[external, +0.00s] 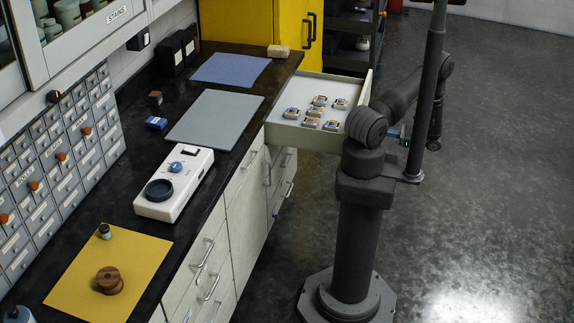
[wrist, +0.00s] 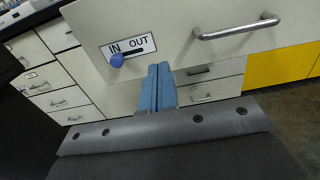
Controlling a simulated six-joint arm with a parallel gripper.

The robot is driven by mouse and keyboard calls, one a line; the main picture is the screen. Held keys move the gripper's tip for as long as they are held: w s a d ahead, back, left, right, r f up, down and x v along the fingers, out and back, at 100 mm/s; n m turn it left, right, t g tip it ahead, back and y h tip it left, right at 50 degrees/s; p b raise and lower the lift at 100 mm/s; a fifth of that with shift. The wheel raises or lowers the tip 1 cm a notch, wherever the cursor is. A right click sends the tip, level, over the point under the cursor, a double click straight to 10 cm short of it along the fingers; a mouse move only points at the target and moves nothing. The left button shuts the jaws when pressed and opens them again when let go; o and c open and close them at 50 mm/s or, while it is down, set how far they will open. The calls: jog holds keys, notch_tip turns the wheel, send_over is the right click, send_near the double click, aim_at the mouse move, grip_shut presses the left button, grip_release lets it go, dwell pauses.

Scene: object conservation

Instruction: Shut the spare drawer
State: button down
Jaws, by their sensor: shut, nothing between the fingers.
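The open drawer (external: 309,136) is pulled out from the counter in the external view. Several small orange-and-grey items (external: 318,101) lie inside it. In the wrist view a pale drawer front (wrist: 235,50), apparently the same drawer's, fills the top, with a metal bar handle (wrist: 237,29) at right. An "IN OUT" label (wrist: 141,43) with a blue knob (wrist: 117,60) at the IN end is left of the handle. My gripper (wrist: 159,68) has its blue fingers together, empty, below the label. I cannot tell whether the fingertips touch the front. No "spare" label is readable.
Closed drawers with handles (external: 207,252) line the counter below the worktop. On top are a white device (external: 175,183), a grey mat (external: 215,117), a blue mat (external: 231,69) and a yellow mat (external: 75,270). A yellow cabinet (external: 240,25) stands behind. The floor at right is clear.

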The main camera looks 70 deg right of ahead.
aim_at(280, 108)
jog(key=w, duration=1)
jog(key=w, duration=3.7)
jog(key=shift+w, duration=0.1)
jog(key=shift+w+r, duration=0.1)
jog(key=shift+w, duration=0.55)
jog(key=s, duration=1.4)
jog(key=shift+s, duration=0.35)
jog(key=shift+w, duration=0.1)
jog(key=w, duration=1.3)
jog(key=shift+w, duration=0.15)
